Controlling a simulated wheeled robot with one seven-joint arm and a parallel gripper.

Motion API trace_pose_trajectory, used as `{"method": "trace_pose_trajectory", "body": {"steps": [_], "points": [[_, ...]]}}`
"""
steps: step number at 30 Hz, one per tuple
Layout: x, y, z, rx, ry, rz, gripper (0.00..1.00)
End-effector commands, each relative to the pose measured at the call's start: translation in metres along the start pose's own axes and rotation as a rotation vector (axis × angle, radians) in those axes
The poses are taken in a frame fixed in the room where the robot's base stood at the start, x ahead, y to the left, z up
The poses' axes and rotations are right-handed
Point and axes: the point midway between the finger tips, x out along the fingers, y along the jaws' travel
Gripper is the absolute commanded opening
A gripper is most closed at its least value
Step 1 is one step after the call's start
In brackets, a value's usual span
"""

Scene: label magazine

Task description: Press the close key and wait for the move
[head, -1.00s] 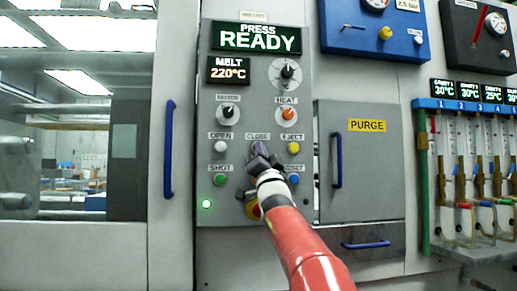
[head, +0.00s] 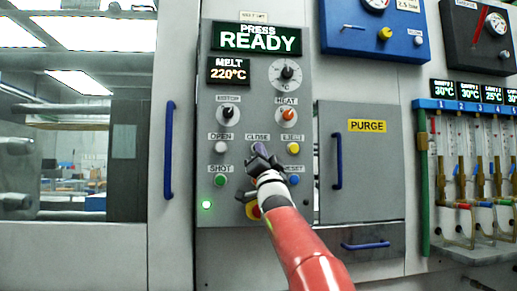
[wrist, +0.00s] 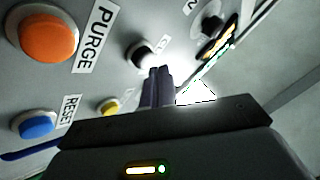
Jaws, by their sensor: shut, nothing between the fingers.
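The close key (wrist: 138,53) is a dark round button beside its partly hidden label in the wrist view. In the head view it sits under the CLOSE label (head: 257,137), mostly covered by my gripper (head: 259,155). My gripper's fingers (wrist: 158,75) are shut together and empty, with their tips right by the key. I cannot tell whether they touch it or whether it is pressed in. The press display (head: 257,39) reads PRESS READY in the head view.
Close around are the yellow eject key (head: 293,148), blue reset key (head: 294,180), white open key (head: 221,147) and green shot key (head: 220,180). An orange PURGE button (wrist: 47,33) shows in the wrist view. A blue door handle (head: 169,150) stands to the left.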

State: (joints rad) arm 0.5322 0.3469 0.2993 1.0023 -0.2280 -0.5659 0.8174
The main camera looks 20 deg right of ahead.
Motion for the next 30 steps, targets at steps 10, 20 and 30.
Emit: {"method": "trace_pose_trajectory", "body": {"steps": [10, 20, 30], "points": [[0.0039, 0.0022, 0.0024, 0.0, 0.0, -0.001, 0.0], [0.0054, 0.0031, 0.0031, 0.0, 0.0, 0.0, 0.0], [0.0084, 0.0054, 0.0052, 0.0, 0.0, 0.0, 0.0]]}}
